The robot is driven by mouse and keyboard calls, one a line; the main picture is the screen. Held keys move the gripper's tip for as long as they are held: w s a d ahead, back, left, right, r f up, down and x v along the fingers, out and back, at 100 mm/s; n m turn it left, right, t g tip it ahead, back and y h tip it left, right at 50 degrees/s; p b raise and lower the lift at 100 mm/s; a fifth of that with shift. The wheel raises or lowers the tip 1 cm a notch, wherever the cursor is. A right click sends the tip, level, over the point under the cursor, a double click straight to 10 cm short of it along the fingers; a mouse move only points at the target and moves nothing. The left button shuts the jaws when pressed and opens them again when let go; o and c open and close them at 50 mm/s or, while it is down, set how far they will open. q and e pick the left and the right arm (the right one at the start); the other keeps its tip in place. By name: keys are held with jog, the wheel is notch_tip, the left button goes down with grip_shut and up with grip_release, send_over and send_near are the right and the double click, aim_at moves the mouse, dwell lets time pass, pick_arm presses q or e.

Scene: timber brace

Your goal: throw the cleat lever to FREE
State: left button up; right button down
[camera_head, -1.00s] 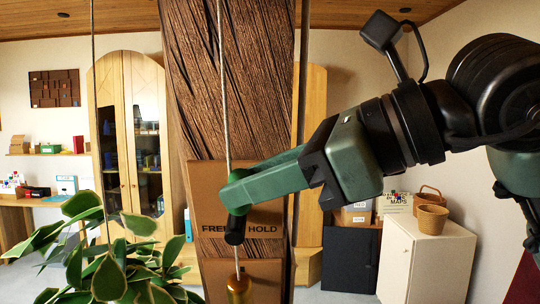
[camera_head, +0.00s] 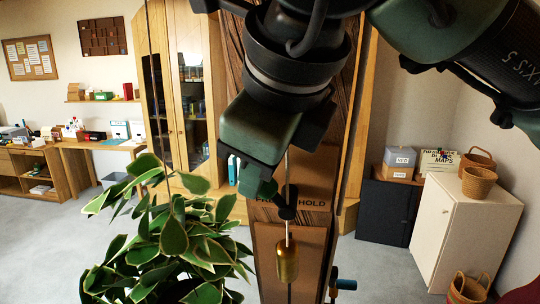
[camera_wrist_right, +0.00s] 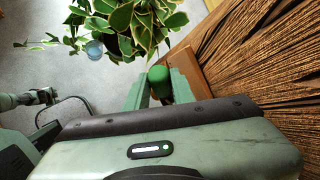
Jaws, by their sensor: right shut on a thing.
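The cleat lever (camera_head: 287,212) shows as a short black piece on the wooden FREE/HOLD plate (camera_head: 310,182), fixed to the dark timber post. HOLD is readable to its right. FREE is partly covered. My right gripper (camera_head: 262,188) reaches down from above onto the lever and hides its upper part. In the right wrist view, a green round knob (camera_wrist_right: 159,78) sits between my right gripper's fingers (camera_wrist_right: 160,90), which are shut on it. The lever's exact angle is hard to tell. My left gripper is not in view.
A brass weight (camera_head: 287,262) hangs on a cord below the lever. A leafy plant (camera_head: 165,235) stands close at the left of the post. A blue-tipped handle (camera_head: 344,284) sticks out at the post's lower right. A white cabinet (camera_head: 458,230) stands farther right.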

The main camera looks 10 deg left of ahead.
jog(key=shift+a, duration=0.15)
dwell(0.4)
jog(key=c, duration=1.5)
grip_release()
jog(key=shift+o, duration=0.2)
jog(key=shift+f, duration=0.1)
jog(key=shift+a, duration=0.1)
jog(key=shift+s+d+r, duration=0.15)
jog(key=shift+d+r, duration=0.05)
jog(key=shift+r, duration=0.2)
jog(key=b+v, duration=0.2)
jog(key=v, duration=0.5)
jog(key=shift+a, duration=0.15)
